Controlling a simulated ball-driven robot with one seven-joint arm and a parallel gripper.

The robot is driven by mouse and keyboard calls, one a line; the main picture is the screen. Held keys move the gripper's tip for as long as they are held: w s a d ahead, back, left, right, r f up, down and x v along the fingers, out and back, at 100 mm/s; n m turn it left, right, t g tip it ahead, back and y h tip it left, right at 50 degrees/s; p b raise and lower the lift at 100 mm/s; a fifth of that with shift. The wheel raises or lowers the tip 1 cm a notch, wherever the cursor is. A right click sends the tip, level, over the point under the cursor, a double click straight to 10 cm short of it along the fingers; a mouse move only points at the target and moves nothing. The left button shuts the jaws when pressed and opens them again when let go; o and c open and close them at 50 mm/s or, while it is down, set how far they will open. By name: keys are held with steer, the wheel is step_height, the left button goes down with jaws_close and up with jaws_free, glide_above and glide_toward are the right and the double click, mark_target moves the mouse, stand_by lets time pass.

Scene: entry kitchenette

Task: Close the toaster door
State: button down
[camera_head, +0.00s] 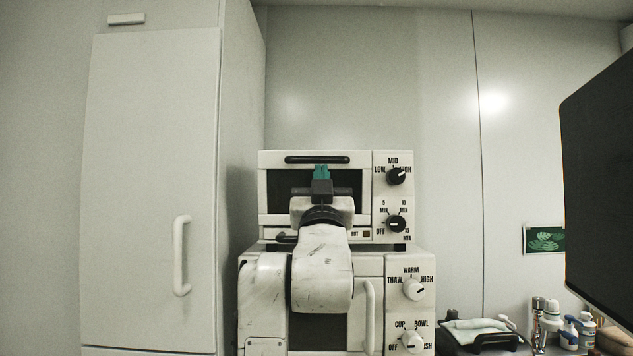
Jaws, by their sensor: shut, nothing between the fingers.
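The toaster (393,205) is a white toaster oven with black dials on its right side. It stands on top of a white microwave. Its door (275,196) has a dark window and a black handle (317,159) along the top. The door looks upright against the front; I cannot tell whether a small gap is left. My gripper (321,171), with teal fingertips, is shut and empty in front of the door, just below the handle. I cannot tell whether it touches the door. My arm hides the lower middle of the door.
The microwave (412,318) below has white dials and a vertical handle. A tall white cabinet (150,180) stands close on the left. A large dark panel (605,190) juts in at the right. A tap (546,318) and soap bottles (582,328) are at the lower right.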

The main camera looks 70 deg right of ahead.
mark_target(322, 160)
steer(key=w+d+r+p, duration=0.2)
steer(key=w+d, duration=0.1)
steer(key=d, duration=0.4)
steer(key=shift+d+r, duration=0.15)
steer(key=shift+r, duration=0.25)
steer(key=shift+x, duration=1.1)
steer(key=shift+s, duration=0.1)
